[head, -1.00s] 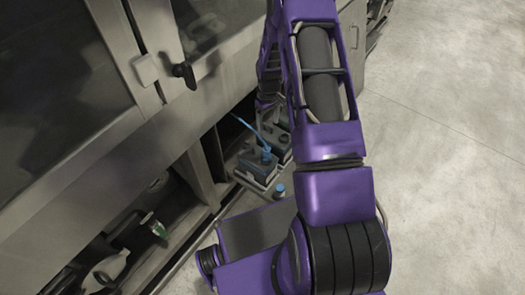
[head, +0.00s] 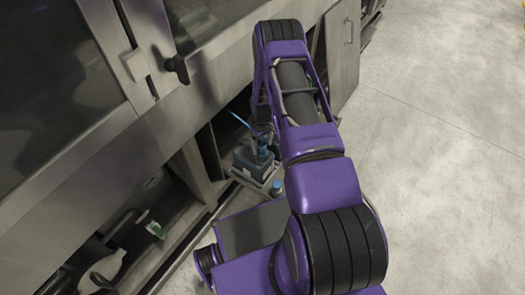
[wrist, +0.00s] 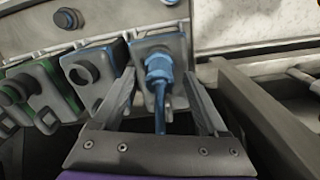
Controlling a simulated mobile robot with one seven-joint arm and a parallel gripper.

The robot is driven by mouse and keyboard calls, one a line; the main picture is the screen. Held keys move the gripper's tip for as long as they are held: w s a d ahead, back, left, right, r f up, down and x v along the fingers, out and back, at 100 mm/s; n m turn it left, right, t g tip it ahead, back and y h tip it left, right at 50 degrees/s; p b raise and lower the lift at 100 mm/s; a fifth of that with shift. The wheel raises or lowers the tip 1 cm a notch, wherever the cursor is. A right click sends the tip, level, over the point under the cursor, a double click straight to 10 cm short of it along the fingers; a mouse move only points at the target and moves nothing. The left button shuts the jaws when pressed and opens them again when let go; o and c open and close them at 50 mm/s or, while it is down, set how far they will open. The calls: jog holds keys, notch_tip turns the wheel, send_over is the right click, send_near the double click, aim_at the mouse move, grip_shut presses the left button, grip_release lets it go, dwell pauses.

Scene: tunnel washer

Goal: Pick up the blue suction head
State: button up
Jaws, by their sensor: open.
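The blue suction head (wrist: 158,68) shows in the wrist view as a ribbed blue fitting with a thin blue tube. It sits upright on a grey, blue-edged block (wrist: 172,47). My gripper (wrist: 160,76) is open, with one finger on each side of the suction head. I cannot tell whether either finger touches it. In the head view the blue suction head (head: 262,148) is small, low by the machine's opening, partly hidden by my arm. The gripper is mostly hidden there.
A grey metal rail (wrist: 265,120) lies close on the right. In the head view, the machine's wall (head: 150,140) is left; open floor (head: 440,170) is right.

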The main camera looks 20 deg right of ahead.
jog(key=shift+f, duration=0.8)
grip_shut()
